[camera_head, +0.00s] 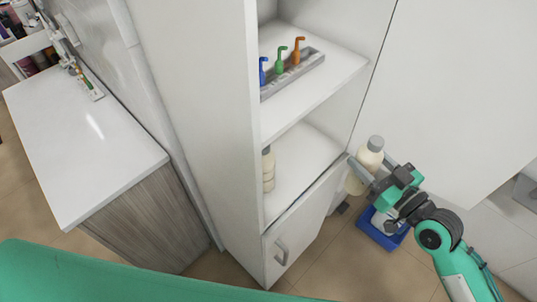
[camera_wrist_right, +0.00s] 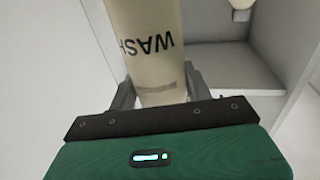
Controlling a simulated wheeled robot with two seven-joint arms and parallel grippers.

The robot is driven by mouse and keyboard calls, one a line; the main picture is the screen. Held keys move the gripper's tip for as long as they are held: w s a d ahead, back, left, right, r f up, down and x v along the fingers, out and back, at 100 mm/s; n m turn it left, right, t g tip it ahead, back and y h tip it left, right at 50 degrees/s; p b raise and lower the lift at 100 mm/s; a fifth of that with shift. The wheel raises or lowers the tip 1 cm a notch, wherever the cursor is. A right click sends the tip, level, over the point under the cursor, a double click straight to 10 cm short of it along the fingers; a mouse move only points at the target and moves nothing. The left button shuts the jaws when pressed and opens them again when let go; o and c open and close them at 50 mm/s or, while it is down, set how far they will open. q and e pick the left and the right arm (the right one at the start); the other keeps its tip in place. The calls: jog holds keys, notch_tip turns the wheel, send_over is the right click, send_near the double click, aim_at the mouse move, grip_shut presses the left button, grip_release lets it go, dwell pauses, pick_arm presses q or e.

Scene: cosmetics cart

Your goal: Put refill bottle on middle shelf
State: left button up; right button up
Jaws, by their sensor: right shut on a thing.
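A cream refill bottle (camera_head: 368,158) with a grey cap is held roughly upright, just right of the cabinet's open shelves. My right gripper (camera_head: 372,169) is shut on its body. In the right wrist view the bottle (camera_wrist_right: 147,40) sits between both fingers, with "WASH" lettering upside down in the picture. The shelf above the cabinet door (camera_head: 300,170) carries another cream bottle (camera_head: 268,172), partly hidden by the left side panel. The held bottle is outside that shelf, near its right front corner. My left gripper is not in view.
The upper shelf (camera_head: 335,65) holds a grey tray (camera_head: 305,72) with blue, green and orange pump heads. A cabinet door with a handle (camera_head: 281,251) is below. A blue crate (camera_head: 378,236) stands on the floor. The lower open shelf has free room at its middle and right.

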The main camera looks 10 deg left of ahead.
jog(key=shift+s+f+n, duration=0.1)
jog(key=shift+f+n, duration=0.1)
jog(key=shift+n, duration=0.1)
jog(key=shift+g+y, duration=0.3)
jog(key=shift+w+a+r, duration=0.1)
jog(key=shift+w+a, duration=0.15)
jog(key=shift+w, duration=0.05)
jog(key=s+a+p+x, duration=0.1)
jog(key=p+x, duration=0.3)
jog(key=x, duration=0.5)
jog(key=s+a+p+x, duration=0.2)
jog(key=p+x, duration=0.1)
jog(key=x, duration=0.6)
notch_tip(320, 180, down, 7)
jog(key=shift+w+a+b, duration=0.2)
jog(key=shift+w+b, duration=0.25)
jog(key=shift+w, duration=0.05)
